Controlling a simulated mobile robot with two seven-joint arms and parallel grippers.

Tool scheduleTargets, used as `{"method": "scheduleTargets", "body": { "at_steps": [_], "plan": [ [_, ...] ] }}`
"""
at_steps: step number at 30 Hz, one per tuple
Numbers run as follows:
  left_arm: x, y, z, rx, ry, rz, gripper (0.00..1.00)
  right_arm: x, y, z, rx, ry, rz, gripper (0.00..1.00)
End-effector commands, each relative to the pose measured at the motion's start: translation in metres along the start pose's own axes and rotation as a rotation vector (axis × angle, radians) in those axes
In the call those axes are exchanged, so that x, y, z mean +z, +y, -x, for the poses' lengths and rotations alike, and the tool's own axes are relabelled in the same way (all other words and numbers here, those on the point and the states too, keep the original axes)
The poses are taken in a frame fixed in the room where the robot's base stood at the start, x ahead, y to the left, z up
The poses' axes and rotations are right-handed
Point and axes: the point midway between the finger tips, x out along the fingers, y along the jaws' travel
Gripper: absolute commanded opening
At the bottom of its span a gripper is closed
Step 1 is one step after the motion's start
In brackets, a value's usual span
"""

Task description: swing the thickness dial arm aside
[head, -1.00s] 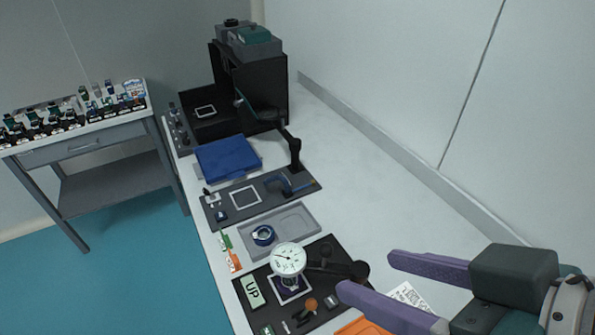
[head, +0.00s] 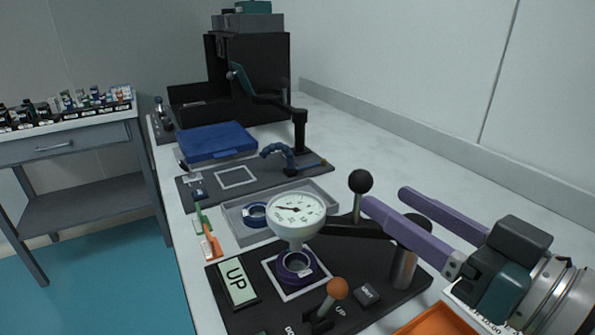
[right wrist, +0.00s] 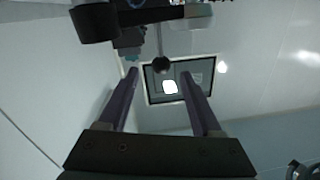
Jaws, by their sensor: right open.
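The thickness dial (head: 296,209) has a round white face on a black arm (head: 350,229). The arm runs right to a grey post (head: 404,262) and carries an upright stalk with a black ball knob (head: 361,181). The dial stands over a purple ring (head: 296,266) on a black base plate (head: 236,316). My right gripper (head: 387,201), with purple fingers, is open and comes in from the right, its tips close to the knob. In the right wrist view the knob (right wrist: 161,64) shows between the fingertips, with no visible contact. My left gripper is not in view.
An orange tray (head: 440,322) is at the front. A grey tray (head: 237,222) and blue case (head: 217,142) lie behind. The white table (head: 375,145) is clear toward the wall.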

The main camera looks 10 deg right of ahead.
Motion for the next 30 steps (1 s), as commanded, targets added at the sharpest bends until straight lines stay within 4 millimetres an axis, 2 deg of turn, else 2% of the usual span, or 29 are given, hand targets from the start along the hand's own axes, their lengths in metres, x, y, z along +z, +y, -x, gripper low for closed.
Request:
{"method": "scheduleTargets", "body": {
  "at_steps": [9, 15, 19, 26, 30],
  "plan": [
    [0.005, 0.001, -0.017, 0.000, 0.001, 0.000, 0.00, 0.000, -0.001, -0.058, -0.002, 0.005, -0.002, 0.66],
    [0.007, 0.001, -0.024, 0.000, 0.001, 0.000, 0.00, 0.000, -0.002, -0.085, -0.003, 0.002, -0.003, 0.66],
    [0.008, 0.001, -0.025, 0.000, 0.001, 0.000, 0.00, -0.001, -0.002, -0.092, -0.004, -0.001, -0.001, 0.66],
    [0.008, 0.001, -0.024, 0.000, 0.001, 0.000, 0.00, -0.001, -0.002, -0.093, -0.003, -0.002, -0.001, 0.66],
    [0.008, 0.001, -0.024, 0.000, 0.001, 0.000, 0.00, -0.001, -0.002, -0.093, -0.003, -0.002, -0.001, 0.53]
  ]
}}
